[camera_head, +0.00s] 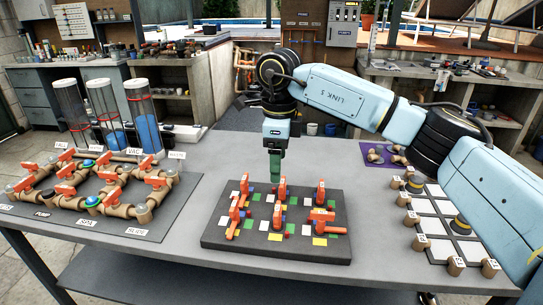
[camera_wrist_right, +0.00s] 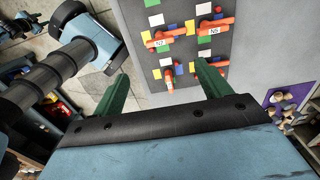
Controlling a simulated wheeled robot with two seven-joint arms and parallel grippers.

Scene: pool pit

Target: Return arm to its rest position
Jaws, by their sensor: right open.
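My right gripper (camera_head: 275,180) points down over the back edge of the dark valve board (camera_head: 275,255) in the head view. Its green fingers overlap the back row of orange handles there; contact is not clear. In the right wrist view the gripper (camera_wrist_right: 161,70) has its two green fingers wide apart with nothing held. An orange handle (camera_wrist_right: 169,79) shows beyond the gap, below the fingertips. My right arm (camera_head: 345,95) reaches in from the right, bent at the elbow. My left gripper is out of both views.
A pipe manifold (camera_head: 98,203) with orange valves stands on the left of the table, before tall clear cylinders (camera_head: 143,118). A white-squared tray (camera_head: 437,235) with tan fittings is under my arm at right. A purple mat (camera_head: 378,152) lies behind it. Bare tabletop (camera_head: 225,155) separates them.

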